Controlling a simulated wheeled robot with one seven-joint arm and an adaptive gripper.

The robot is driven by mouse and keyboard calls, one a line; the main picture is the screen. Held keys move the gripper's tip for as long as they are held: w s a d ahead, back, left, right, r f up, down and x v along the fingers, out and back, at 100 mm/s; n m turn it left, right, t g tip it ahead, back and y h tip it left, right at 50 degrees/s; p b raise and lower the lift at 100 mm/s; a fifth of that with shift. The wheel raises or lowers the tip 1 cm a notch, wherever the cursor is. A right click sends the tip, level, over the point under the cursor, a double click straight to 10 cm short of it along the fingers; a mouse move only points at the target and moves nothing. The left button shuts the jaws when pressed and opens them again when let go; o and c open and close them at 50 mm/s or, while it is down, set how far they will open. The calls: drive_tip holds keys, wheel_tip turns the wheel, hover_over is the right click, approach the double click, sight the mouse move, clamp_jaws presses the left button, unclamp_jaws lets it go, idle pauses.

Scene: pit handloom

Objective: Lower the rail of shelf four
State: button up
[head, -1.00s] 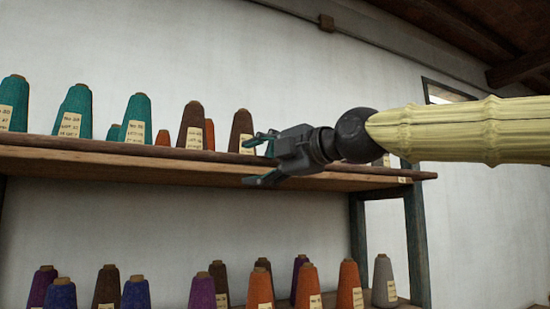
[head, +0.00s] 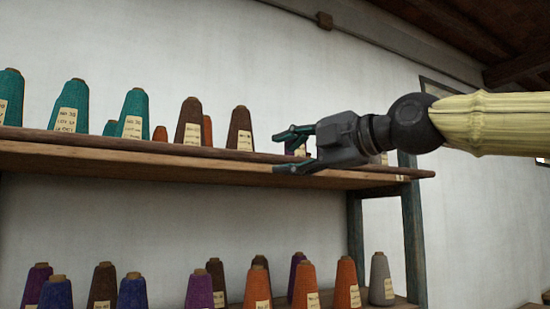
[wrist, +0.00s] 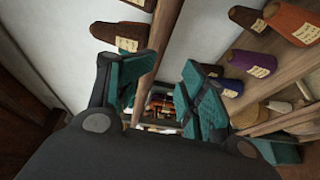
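The upper shelf (head: 120,165) carries a dark brown wooden rail (head: 150,146) along its front edge, with yarn cones behind it. I take this rail to be the task's rail; no shelf number is readable. My gripper (head: 284,152) is open and empty in front of the shelf's right half. In the head view its teal fingers lie one above and one below the line of the rail. In the wrist view a long wooden piece (wrist: 165,32), seemingly the rail or shelf edge, runs between the spread fingers (wrist: 155,92). Contact cannot be told.
Teal cones (head: 70,105) and brown cones (head: 240,130) stand on the upper shelf. A lower shelf holds purple, orange, brown and grey cones (head: 380,280). A blue-grey post (head: 414,240) stands at the right end. The space before the shelf is otherwise open.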

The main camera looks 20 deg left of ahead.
drive_tip(key=v, duration=0.6)
drive_tip(key=shift+d, duration=0.4)
drive_tip(key=shift+d, duration=0.1)
